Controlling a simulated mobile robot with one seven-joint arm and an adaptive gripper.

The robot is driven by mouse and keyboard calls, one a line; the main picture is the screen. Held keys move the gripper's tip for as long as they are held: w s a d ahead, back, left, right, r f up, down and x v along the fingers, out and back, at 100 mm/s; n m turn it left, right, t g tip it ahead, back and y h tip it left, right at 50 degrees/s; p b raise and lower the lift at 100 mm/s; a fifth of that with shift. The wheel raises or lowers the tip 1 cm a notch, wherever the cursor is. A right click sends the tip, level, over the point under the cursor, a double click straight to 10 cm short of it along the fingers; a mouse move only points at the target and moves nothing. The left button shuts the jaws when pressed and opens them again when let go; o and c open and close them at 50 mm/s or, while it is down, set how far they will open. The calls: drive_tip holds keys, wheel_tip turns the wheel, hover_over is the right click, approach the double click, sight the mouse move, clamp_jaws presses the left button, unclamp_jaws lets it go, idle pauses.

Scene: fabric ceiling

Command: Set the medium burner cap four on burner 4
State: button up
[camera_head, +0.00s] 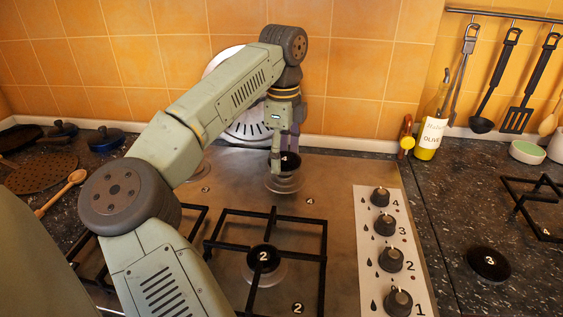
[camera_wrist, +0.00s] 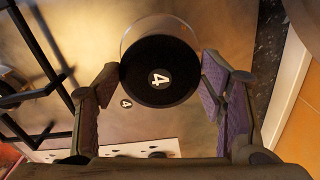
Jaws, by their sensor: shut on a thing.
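The medium burner cap four, a black disc with a white 4, is between the fingers of my gripper (camera_head: 284,160). The cap (camera_head: 291,162) is partly hidden by a finger in the head view. In the wrist view my gripper (camera_wrist: 161,82) is shut on the cap (camera_wrist: 160,88), with a finger on each side. Burner 4 (camera_head: 284,185), a pale metal ring, shows just below the cap in the head view. In the wrist view its rim (camera_wrist: 135,30) shows past the cap's upper edge, so the two look off-centre. I cannot tell whether they touch.
The knob panel (camera_head: 377,225) is at the right of the hob. A black cap 3 (camera_head: 488,264) and another grate (camera_head: 535,196) lie on the right counter. A white plate (camera_head: 226,62) leans behind.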

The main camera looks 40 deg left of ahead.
sight(283, 159)
drive_tip(key=shift+d+f+b, duration=0.1)
drive_tip(key=shift+f+b, duration=0.6)
drive_tip(key=shift+f, duration=0.95)
drive_tip(key=o, duration=1.2)
drive_tip(key=shift+r, duration=0.1)
wheel_tip(283, 159, up, 11)
drive_tip(key=p, duration=0.7)
drive_tip(key=shift+r, duration=1)
